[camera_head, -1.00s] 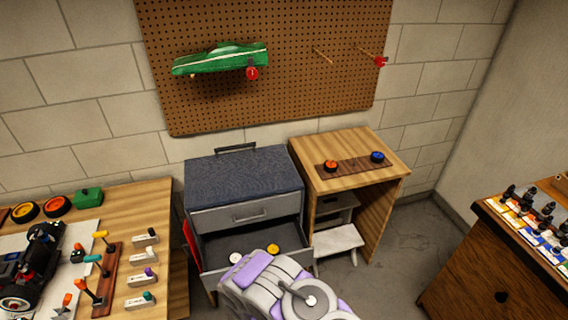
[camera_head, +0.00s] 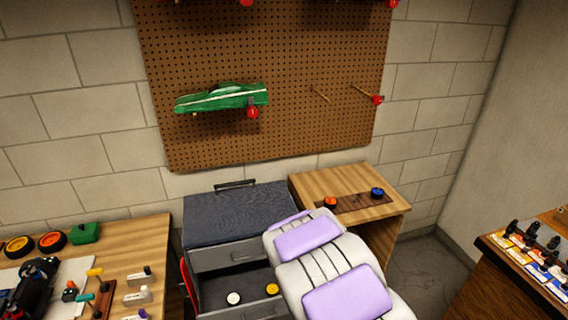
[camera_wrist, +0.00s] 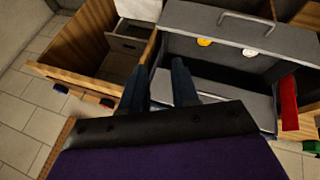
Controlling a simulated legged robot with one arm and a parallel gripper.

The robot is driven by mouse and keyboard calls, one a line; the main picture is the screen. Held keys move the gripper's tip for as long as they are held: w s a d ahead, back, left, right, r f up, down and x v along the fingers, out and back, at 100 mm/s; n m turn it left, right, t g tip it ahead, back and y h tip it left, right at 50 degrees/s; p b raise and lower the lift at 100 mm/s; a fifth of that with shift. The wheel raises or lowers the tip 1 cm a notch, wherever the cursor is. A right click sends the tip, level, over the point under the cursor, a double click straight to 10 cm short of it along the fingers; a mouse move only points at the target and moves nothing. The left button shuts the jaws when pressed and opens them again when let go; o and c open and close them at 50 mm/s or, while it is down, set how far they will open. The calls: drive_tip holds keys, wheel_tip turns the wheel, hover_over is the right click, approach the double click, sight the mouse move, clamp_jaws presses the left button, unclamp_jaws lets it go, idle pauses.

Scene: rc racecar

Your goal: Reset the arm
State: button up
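My arm (camera_head: 345,285) is raised at the lower middle of the head view, with white and purple links, in front of the grey tool cabinet (camera_head: 215,232). My gripper is hidden in the head view. In the wrist view my gripper (camera_wrist: 160,72) shows two dark fingers apart with nothing between them. Beyond them is the open cabinet drawer (camera_wrist: 225,58), seen upside down. A yellow wheel (camera_wrist: 204,42) and a white wheel (camera_wrist: 250,53) lie in it. The yellow wheel (camera_head: 272,290) and white wheel (camera_head: 234,298) also show in the head view.
A small wooden table (camera_head: 310,185) with orange and blue wheels stands right of the cabinet. A workbench (camera_head: 150,250) with car parts and tools is at left. A green car body (camera_head: 220,98) hangs on the pegboard (camera_head: 290,140). A wooden cabinet (camera_head: 510,290) is at right.

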drive_tip(key=s+d+r+m+g+y, duration=0.2)
drive_tip(key=s+d+r+m+g, duration=0.15)
drive_tip(key=s+r, duration=1.3)
drive_tip(key=s+d+r+m+g, duration=0.1)
drive_tip(key=s+r+g, duration=0.1)
drive_tip(key=s, duration=0.8)
drive_tip(key=s+d+r+m+g, duration=0.1)
drive_tip(key=s+r, duration=0.4)
drive_tip(key=s, duration=0.5)
drive_tip(key=shift+s+d+r+g, duration=0.15)
drive_tip(key=shift+d+r+g, duration=0.15)
drive_tip(key=shift+g, duration=0.35)
